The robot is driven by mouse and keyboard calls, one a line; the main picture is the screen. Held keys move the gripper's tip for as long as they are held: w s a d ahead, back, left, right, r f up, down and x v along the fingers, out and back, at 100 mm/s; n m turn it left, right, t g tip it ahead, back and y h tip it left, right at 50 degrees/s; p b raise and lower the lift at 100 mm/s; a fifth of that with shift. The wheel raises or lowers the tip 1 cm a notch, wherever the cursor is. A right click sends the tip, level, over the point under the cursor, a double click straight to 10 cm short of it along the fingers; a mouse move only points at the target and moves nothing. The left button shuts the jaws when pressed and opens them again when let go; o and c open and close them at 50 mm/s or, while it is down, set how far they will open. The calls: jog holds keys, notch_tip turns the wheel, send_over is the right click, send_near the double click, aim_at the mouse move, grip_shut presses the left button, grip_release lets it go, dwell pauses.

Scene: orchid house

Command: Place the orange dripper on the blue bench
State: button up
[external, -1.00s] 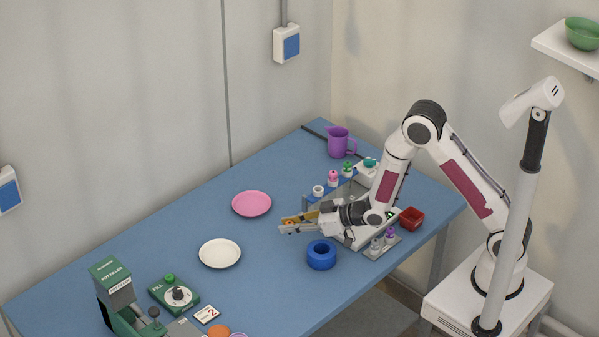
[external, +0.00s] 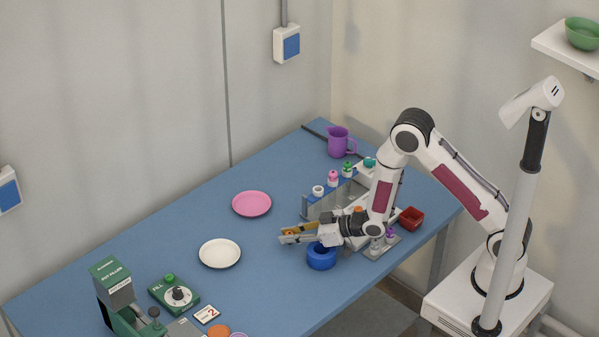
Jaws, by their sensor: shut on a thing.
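My gripper (external: 291,236) is shut on the small orange dripper (external: 289,232), which shows only partly between the fingertips. It holds the dripper above the blue bench (external: 275,270), left of the middle of my reach; I cannot tell the exact height. The wrist lies nearly level and points left. In the picture it overlaps the back rim of a blue ring-shaped holder (external: 321,258). The bench surface below and left of the fingers is bare.
A white plate (external: 220,253) and a pink plate (external: 251,204) lie to the left. A rack (external: 318,208) with small bottles, a purple jug (external: 339,141) and a red bowl (external: 411,219) stand to the right. A green filler machine (external: 113,290) stands front left.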

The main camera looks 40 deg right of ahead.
jog(key=shift+f, duration=0.45)
jog(key=o, duration=0.8)
jog(key=shift+r, duration=0.15)
jog(key=shift+s+d, duration=0.1)
jog(key=shift+v, duration=5.9)
jog(key=shift+r, duration=0.15)
